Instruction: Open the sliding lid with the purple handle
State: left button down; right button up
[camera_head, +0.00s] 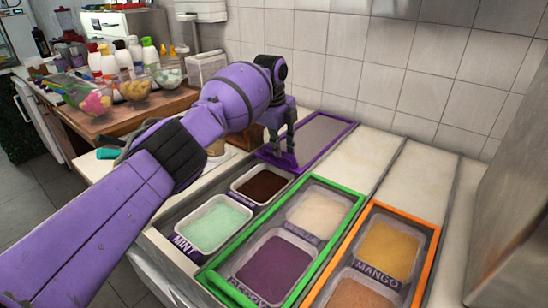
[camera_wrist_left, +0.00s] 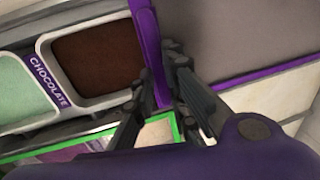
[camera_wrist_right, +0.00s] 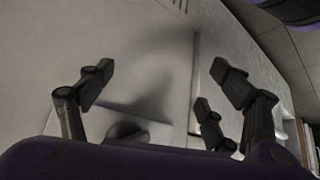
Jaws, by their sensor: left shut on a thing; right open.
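The purple-framed sliding lid (camera_head: 322,130) is at the back of its bay, its grey panel toward the wall. The mint tub (camera_head: 213,224) and the chocolate tub (camera_head: 262,185) lie uncovered in front of it. The purple handle (camera_head: 274,159) is on the lid's front edge; it also shows in the left wrist view (camera_wrist_left: 148,45). My left gripper (camera_head: 283,152) is shut on the handle, its fingers on either side of it in the left wrist view (camera_wrist_left: 157,66). My right gripper (camera_wrist_right: 160,82) is open and empty, facing a pale surface in the right wrist view.
A green-framed lid (camera_head: 358,205) covers two tubs beside the purple bay, and an orange-framed lid (camera_head: 432,262) covers the mango bay. A wooden board (camera_head: 120,116) with bowls and bottles is at the back left. A tiled wall (camera_head: 400,60) stands behind.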

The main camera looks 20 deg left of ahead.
pick_arm(q)
jog(key=shift+w+d, duration=0.2)
jog(key=shift+w, duration=0.3)
jog(key=c, duration=1.8)
grip_release()
jog(key=shift+o, duration=0.2)
notch_tip(320, 180, up, 12)
jog(key=s, duration=0.2)
jog(key=shift+a, duration=0.45)
jog(key=shift+s+f, duration=0.1)
jog(key=shift+f, duration=0.1)
